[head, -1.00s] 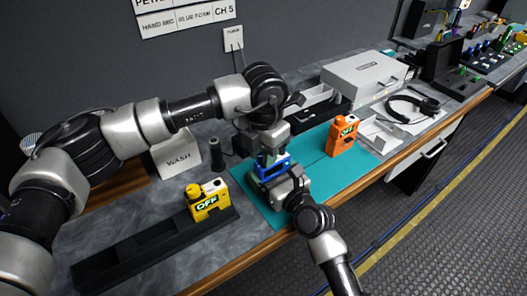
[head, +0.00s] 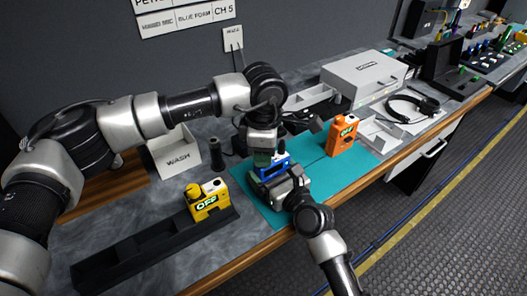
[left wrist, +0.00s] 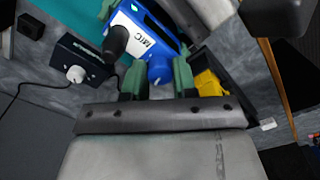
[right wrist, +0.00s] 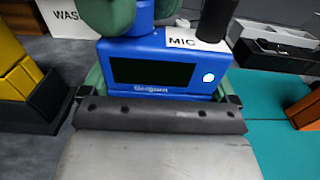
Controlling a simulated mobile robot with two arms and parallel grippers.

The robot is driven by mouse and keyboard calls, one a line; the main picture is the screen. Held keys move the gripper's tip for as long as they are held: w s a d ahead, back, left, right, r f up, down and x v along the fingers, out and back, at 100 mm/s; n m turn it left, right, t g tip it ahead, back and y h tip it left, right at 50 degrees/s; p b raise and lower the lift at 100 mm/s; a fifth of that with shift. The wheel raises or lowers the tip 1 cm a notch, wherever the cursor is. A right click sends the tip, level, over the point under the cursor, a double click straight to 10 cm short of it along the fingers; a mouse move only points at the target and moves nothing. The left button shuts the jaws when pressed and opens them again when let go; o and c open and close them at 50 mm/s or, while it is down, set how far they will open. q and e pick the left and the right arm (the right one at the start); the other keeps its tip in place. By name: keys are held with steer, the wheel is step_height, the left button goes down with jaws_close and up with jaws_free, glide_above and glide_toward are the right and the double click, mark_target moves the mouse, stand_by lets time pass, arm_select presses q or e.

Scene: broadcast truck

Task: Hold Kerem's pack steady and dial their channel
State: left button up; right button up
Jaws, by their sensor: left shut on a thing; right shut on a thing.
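A blue pack (head: 281,163) stands over the teal mat, partly hidden by my grippers. The right wrist view shows its front (right wrist: 190,85), a blank dark screen (right wrist: 152,71), a white round spot and a "MIC" label. My right gripper (head: 282,183) is shut on the pack's lower body, one finger at each side. My left gripper (head: 264,160) comes from above. In the left wrist view its green fingers are on either side of a round blue knob (left wrist: 160,71) on the pack's top. A black stub (left wrist: 116,40) stands beside the knob.
A yellow pack (head: 208,204) in a black rack (head: 140,252) and an orange pack (head: 341,140) on the teal mat (head: 318,180) both read "OFF". A "WASH" bin (head: 177,158), black cylinder (head: 215,153), grey case (head: 362,75) and headset (head: 415,103) stand around.

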arm_select(q)
steer(key=shift+m, duration=1.5)
steer(key=shift+w, duration=0.1)
steer(key=o, duration=0.9)
steer(key=shift+o, duration=0.2)
steer(key=shift+r, duration=4.05)
